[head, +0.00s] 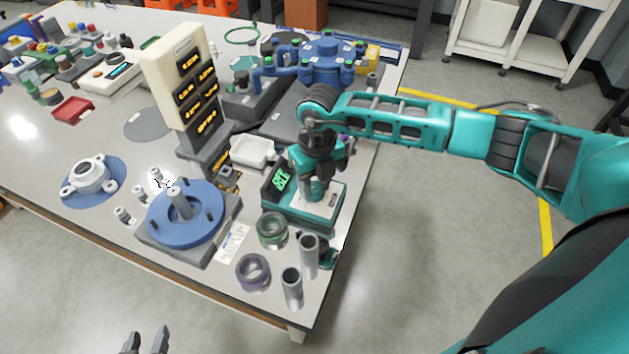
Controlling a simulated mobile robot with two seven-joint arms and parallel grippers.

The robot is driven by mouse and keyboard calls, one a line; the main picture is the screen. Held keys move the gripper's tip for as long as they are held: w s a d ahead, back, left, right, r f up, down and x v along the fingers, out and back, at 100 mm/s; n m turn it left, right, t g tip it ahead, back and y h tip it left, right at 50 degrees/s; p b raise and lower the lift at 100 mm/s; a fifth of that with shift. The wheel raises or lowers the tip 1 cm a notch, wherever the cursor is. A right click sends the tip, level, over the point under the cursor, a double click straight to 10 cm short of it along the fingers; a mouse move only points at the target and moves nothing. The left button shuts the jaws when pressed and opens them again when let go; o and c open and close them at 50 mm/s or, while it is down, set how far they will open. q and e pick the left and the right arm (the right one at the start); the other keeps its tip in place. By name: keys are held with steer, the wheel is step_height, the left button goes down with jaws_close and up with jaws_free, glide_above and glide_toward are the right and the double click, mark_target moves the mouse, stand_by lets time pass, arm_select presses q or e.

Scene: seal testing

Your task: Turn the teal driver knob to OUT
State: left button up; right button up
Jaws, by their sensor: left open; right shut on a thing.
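The teal driver unit (322,210) stands near the table's right edge, with a small lit green display (281,179) on its left part. My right gripper (315,184) comes down from above onto the unit and is shut on its knob, which is mostly hidden by the fingers and wrist. The knob's setting and any OUT mark cannot be read. My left gripper (146,340) is open and empty at the bottom edge of the picture, apart from the table and far from the driver unit.
Green-topped (272,229) and purple (253,271) rings and grey metal tubes (292,287) stand in front of the unit. A blue round fixture (186,212) with a central post is to the left. A display tower (183,80) and white tray (253,151) stand behind.

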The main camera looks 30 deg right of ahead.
mark_target(315, 184)
steer(key=shift+f+n+b, duration=0.1)
steer(key=shift+n+b, duration=0.8)
steer(key=shift+n, duration=0.6)
steer(key=shift+n+b, duration=1.2)
steer(key=shift+n, duration=1.3)
steer(key=o, duration=1)
steer(key=shift+o, duration=0.2)
step_height(315, 184, up, 13)
steer(key=shift+w+d, duration=0.2)
steer(key=shift+w, duration=0.05)
